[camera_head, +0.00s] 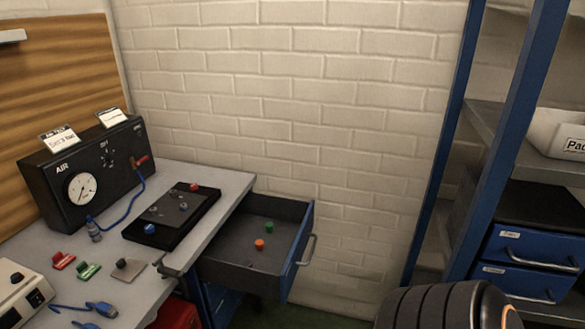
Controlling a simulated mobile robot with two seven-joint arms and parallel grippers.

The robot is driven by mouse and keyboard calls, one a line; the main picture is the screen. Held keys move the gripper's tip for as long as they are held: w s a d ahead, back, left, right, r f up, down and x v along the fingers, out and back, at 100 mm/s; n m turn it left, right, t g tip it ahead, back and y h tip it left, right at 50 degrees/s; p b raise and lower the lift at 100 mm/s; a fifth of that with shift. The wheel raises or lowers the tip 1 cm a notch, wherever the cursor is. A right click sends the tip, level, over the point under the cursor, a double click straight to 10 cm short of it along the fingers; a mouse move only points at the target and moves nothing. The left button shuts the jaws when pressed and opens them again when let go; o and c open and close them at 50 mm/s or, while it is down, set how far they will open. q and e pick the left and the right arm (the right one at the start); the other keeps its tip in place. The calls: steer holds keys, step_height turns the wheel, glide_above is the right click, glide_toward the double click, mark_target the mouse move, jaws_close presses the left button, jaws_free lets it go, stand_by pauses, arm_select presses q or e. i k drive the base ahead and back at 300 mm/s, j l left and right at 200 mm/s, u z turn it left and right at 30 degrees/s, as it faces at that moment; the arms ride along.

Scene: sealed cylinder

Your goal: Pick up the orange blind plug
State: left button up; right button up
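The orange blind plug (259,244) is a small orange piece on the floor of the open drawer (238,259), near its middle. A similar green plug (269,227) lies just behind it and slightly to the right, apart from it. Nothing covers the orange plug in this view. Neither of my grippers is in view, so I cannot see whether they are open or shut.
The drawer is pulled out beneath the workbench (222,181); its front with a handle (308,249) faces right. A black air panel (88,170) and a black plate (173,222) stand on the bench. A blue-framed shelf (520,130) stands at right.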

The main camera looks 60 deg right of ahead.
mark_target(258, 244)
steer(key=z, duration=1.45)
